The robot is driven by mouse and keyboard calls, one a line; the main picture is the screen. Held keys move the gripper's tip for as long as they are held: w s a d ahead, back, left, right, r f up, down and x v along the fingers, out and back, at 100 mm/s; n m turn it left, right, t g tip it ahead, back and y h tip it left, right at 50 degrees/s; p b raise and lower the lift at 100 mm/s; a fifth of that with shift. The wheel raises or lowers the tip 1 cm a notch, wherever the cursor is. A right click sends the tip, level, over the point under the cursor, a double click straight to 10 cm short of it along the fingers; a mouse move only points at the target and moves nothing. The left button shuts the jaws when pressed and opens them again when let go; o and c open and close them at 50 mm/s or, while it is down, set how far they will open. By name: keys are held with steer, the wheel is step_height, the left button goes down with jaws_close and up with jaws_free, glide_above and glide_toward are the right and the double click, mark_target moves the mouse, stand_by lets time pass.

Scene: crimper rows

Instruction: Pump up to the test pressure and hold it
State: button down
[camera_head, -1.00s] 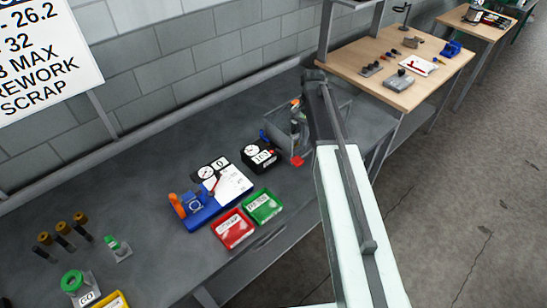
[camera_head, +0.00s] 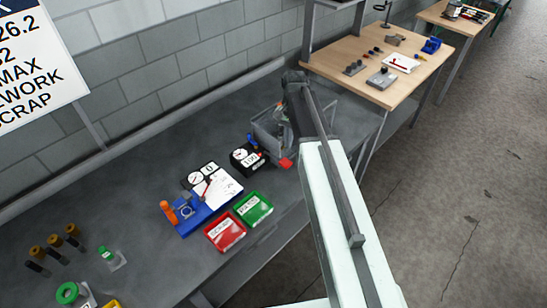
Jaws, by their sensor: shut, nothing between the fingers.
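A small black box (camera_head: 237,161) with a round gauge (camera_head: 240,154) and a white number display stands at the bench's right part; its digits are too small to read surely. To its right is a grey open-topped tub (camera_head: 262,135), partly covered by my arm. A small piece with orange and green (camera_head: 280,108) shows at the tub.
A blue fixture (camera_head: 192,218) with an orange knob lies left of the black box. A red tray (camera_head: 226,246) and a green tray (camera_head: 270,205) sit at the front edge. Several brown-topped pins stand at far left. A wooden table (camera_head: 340,68) adjoins at back right.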

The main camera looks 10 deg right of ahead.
mark_target(286, 161)
steer(key=shift+f+b, duration=0.1)
steer(key=shift+b, duration=0.25)
steer(key=f+b, duration=0.6)
steer(key=shift+s+a+f+b, duration=0.25)
steer(key=shift+s+f+b, duration=0.05)
steer(key=shift+f+b, duration=0.1)
